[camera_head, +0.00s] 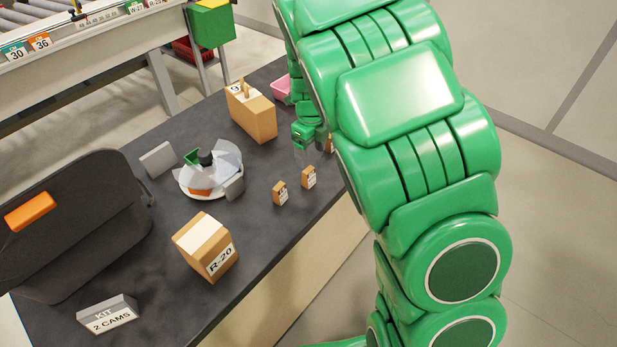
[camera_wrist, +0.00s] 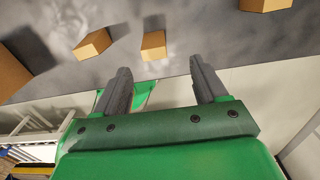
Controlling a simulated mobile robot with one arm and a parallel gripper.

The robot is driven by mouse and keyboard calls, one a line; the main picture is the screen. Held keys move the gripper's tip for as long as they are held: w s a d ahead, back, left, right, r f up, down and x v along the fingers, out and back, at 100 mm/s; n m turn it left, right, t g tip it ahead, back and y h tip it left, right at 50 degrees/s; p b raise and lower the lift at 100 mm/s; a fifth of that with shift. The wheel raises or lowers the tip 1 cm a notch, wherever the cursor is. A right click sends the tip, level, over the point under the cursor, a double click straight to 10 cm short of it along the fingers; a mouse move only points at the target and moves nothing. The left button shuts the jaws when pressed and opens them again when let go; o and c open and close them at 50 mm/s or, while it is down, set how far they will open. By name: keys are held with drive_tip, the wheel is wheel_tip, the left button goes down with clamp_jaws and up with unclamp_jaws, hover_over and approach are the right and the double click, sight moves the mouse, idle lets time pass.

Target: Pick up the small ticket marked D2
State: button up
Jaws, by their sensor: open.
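Small tan wooden tickets stand on the dark bench. One (camera_head: 280,193) and another (camera_head: 309,177) show in the head view, with white labels too small to read. A third (camera_head: 331,143) is mostly hidden behind my arm. I cannot tell which is marked D2. In the wrist view, two small tan blocks (camera_wrist: 92,44) (camera_wrist: 153,45) lie beyond my fingers and a third (camera_wrist: 265,4) is cut off at the top edge. My gripper (camera_wrist: 160,70) is open and empty, its grey fingers apart. In the head view my gripper (camera_head: 305,150) is near the tickets, behind them.
On the bench (camera_head: 255,245) are an R-20 box (camera_head: 205,247), a taller wooden block (camera_head: 251,112), a white round dish (camera_head: 210,180) holding pieces, a grey block (camera_head: 158,160), a 2 CAMS sign (camera_head: 107,315), a pink container (camera_head: 281,88) and a large dark case (camera_head: 80,225). A roller conveyor (camera_head: 90,45) stands behind.

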sight(312, 175)
drive_tip(key=shift+s+d+r, duration=0.1)
drive_tip(key=shift+d+r, duration=0.05)
drive_tip(key=shift+r, duration=0.55)
drive_tip(key=shift+s+d+r, duration=0.1)
drive_tip(key=shift+d+r, duration=0.05)
drive_tip(key=shift+r, duration=0.5)
drive_tip(key=s+d+f+n+y, duration=0.2)
drive_tip(key=s+d+f+y, duration=0.3)
drive_tip(key=y, duration=0.4)
wheel_tip(312, 175, up, 5)
drive_tip(key=t+y, duration=0.5)
drive_tip(key=t, duration=0.4)
drive_tip(key=shift+h, duration=0.3)
wheel_tip(312, 175, down, 10)
drive_tip(key=shift+w+f, duration=0.1)
drive_tip(key=shift+w, duration=0.05)
drive_tip(key=shift+x, duration=3.9)
drive_tip(key=shift+w, duration=0.1)
